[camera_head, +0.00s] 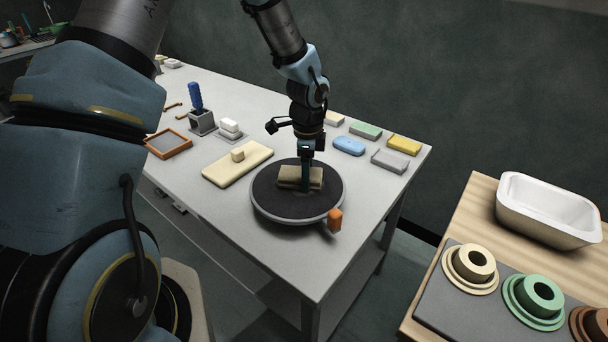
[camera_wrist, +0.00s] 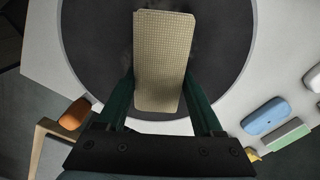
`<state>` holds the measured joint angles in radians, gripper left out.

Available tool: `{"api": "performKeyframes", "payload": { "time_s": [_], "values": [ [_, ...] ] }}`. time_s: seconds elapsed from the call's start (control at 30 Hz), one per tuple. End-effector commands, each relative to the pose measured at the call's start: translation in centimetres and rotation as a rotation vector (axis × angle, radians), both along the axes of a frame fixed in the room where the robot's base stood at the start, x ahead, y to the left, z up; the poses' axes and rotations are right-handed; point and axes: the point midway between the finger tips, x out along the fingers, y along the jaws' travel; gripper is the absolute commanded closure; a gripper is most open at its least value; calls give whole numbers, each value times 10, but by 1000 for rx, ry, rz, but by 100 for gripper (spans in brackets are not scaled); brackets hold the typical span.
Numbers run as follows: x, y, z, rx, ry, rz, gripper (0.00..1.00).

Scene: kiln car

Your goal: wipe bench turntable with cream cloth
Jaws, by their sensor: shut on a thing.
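The bench turntable (camera_head: 270,205) is a round dark disc with a pale rim, set near the bench's front corner. It also fills the upper part of the wrist view (camera_wrist: 222,60). The cream cloth (camera_head: 290,181) is a folded, woven-looking pad over the turntable's middle. In the wrist view the cloth (camera_wrist: 163,60) stretches between the fingers. My gripper (camera_head: 305,180) points down over the disc, shut on the cloth; its green fingers show on both sides of it in the wrist view (camera_wrist: 160,85). Whether the cloth presses on the disc I cannot tell.
A cream board (camera_head: 222,174) lies to the left. A blue block (camera_head: 349,145) and several coloured blocks lie behind to the right. A white basin (camera_head: 545,210) stands on a separate wooden table.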

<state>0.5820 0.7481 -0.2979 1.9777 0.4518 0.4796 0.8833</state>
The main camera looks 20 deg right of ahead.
Motion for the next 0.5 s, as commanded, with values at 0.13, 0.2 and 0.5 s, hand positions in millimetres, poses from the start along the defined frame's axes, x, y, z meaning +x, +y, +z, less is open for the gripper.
{"api": "performKeyframes", "payload": {
  "time_s": [0.13, 0.2, 0.5],
  "values": [
    [1, -14, 0, -2, 0, -1, 76],
    [3, -20, 0, -2, 0, -1, 76],
    [5, -35, 0, -1, 0, 0, 76]
  ]
}}
